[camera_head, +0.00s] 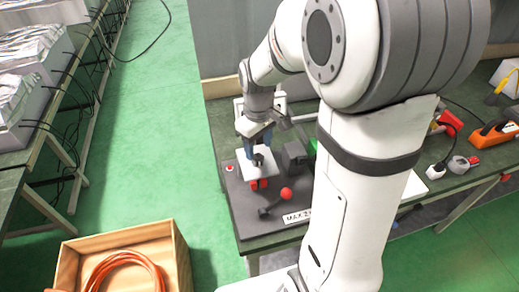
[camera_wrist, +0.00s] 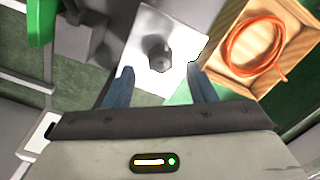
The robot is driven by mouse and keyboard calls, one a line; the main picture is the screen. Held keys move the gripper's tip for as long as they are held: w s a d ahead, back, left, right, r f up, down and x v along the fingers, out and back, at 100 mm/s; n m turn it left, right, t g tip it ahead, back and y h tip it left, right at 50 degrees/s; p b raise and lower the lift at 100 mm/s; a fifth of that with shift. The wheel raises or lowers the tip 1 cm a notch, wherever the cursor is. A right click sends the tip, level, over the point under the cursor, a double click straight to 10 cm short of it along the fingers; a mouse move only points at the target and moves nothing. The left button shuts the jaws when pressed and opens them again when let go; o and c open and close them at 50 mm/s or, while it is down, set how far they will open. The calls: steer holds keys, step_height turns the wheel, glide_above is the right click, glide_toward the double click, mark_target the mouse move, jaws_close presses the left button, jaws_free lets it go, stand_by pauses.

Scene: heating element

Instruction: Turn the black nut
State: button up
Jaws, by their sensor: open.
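The black nut (camera_wrist: 159,54) stands on a white plate (camera_wrist: 178,82) in the wrist view. It looks dark and rounded, with a narrower top. In the head view the nut (camera_head: 258,159) is a small dark shape on the same plate (camera_head: 246,171), just under my gripper. My gripper (camera_wrist: 160,76) is open, its two blue fingers spread wide and nothing between their tips. The nut shows just past the fingertips, about midway between them. In the head view my gripper (camera_head: 258,146) hangs over the plate. I cannot tell the exact height gap.
A wooden crate (camera_head: 180,262) with an orange hose (camera_head: 125,270) stands on the floor. Tools (camera_head: 494,133) lie at the right.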

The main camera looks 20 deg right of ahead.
mark_target(258, 158)
steer(key=shift+f, duration=2)
steer(key=shift+c, duration=0.5)
